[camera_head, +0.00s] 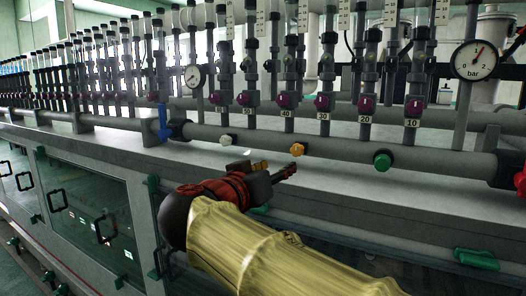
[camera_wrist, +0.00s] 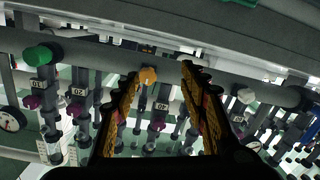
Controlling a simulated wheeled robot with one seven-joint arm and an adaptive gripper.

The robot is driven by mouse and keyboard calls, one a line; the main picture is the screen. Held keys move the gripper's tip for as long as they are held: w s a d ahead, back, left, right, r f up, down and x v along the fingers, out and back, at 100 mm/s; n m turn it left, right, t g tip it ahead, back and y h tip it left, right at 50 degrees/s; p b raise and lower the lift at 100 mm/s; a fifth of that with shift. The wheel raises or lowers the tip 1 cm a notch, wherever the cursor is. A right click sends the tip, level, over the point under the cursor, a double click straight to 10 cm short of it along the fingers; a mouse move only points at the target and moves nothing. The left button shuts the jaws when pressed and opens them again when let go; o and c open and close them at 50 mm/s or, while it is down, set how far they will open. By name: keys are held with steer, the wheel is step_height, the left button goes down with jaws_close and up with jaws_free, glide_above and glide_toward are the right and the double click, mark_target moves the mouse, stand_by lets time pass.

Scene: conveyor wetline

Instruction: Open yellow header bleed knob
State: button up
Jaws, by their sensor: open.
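The yellow header bleed knob (camera_head: 297,149) is an orange-yellow knob on the front of the grey horizontal header pipe in the head view. It sits between a white knob (camera_head: 226,140) and a green knob (camera_head: 382,161). In the wrist view, which is upside down, the yellow knob (camera_wrist: 148,75) shows between my two fingers, nearer the left one. My gripper (camera_head: 280,169) is open and empty, just below and left of the yellow knob in the head view. It also shows in the wrist view (camera_wrist: 162,78). The gap to the knob is hard to judge.
Purple knobs (camera_head: 286,101) on vertical tubes stand in a row above the header pipe (camera_head: 340,152). A pressure gauge (camera_head: 475,60) is at upper right. A blue valve handle (camera_head: 163,122) is at left and a red one (camera_head: 520,182) at far right. A grey ledge (camera_head: 130,142) runs below.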

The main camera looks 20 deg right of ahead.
mark_target(296, 150)
steer(key=shift+w+d+r+m+h, duration=0.15)
steer(key=shift+w+d+r+m, duration=0.4)
steer(key=shift+d, duration=0.6)
steer(key=shift+w+d+r+m+h, duration=0.3)
steer(key=shift+w+d+m, duration=0.35)
steer(key=shift+d, duration=0.5)
steer(key=shift+w+d+r+m+h, duration=0.1)
steer(key=shift+w+d+r+m, duration=0.5)
steer(key=shift+d, duration=0.55)
steer(key=shift+f, duration=0.1)
steer(key=shift+c, duration=0.8)
jaws_close()
